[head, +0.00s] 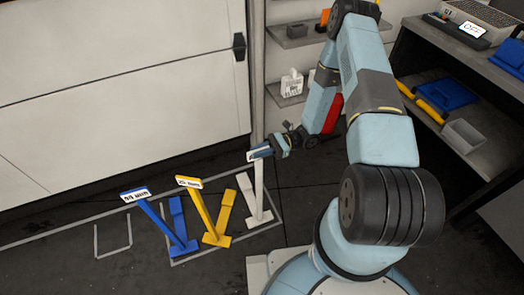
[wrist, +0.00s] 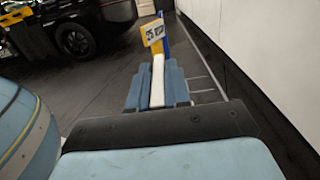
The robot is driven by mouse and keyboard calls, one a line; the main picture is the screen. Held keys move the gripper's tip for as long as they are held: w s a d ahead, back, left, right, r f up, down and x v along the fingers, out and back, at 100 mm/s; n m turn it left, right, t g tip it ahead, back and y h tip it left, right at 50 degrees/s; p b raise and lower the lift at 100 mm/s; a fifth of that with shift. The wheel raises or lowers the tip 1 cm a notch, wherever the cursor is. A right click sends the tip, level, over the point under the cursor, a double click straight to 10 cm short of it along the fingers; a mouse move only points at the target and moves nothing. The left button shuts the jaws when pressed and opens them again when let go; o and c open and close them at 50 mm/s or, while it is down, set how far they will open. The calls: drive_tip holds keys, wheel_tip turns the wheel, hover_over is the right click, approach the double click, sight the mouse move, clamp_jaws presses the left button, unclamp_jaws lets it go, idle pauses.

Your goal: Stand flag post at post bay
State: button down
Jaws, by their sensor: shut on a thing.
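My gripper (head: 264,152) is shut on the white flag post (head: 260,188), near its top, just below its small label plate. The post is close to upright, and its foot is at the right end of the row of posts, at or just above the floor; I cannot tell if it touches. In the wrist view the white post (wrist: 157,82) lies between the two blue fingers (wrist: 157,90). A yellow post (head: 204,212) and a blue post (head: 162,226) stand to the left. The yellow label (wrist: 153,33) shows beyond my fingers in the wrist view.
Pale outlines (head: 96,240) mark bays on the dark floor, with coloured bars beside the posts. A white wall panel (head: 120,90) is behind. Small shelves (head: 290,38) and a loaded workbench (head: 455,135) stand to the right. A dark vehicle (wrist: 50,30) shows in the wrist view.

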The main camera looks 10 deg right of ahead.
drive_tip(key=c, duration=1.1)
unclamp_jaws()
drive_tip(key=v, duration=1.2)
wheel_tip(320, 180, up, 18)
drive_tip(key=w+d+n+g+h, duration=0.1)
drive_tip(key=n+g+h, duration=0.1)
drive_tip(key=n+h, duration=0.4)
drive_tip(key=s+d+r+n+t+h, duration=0.1)
drive_tip(key=s+r+n+t+h, duration=0.35)
drive_tip(key=r, duration=0.85)
drive_tip(key=s+d+r+n+t+h, duration=0.15)
drive_tip(key=s+r+h, duration=0.45)
drive_tip(key=r, duration=0.7)
drive_tip(key=s+r+n+t, duration=0.1)
drive_tip(key=s+r+t, duration=0.1)
drive_tip(key=s, duration=0.1)
drive_tip(key=s+d+r+n+t, duration=0.1)
drive_tip(key=s+r+t, duration=0.1)
drive_tip(key=s+r, duration=0.1)
drive_tip(key=s+d+r+t+h, duration=0.1)
drive_tip(key=s+r+t, duration=0.1)
drive_tip(key=s, duration=0.3)
drive_tip(key=shift+d+r+n+t, duration=0.2)
drive_tip(key=shift+r+n+t, duration=0.1)
drive_tip(key=shift+r+n, duration=0.15)
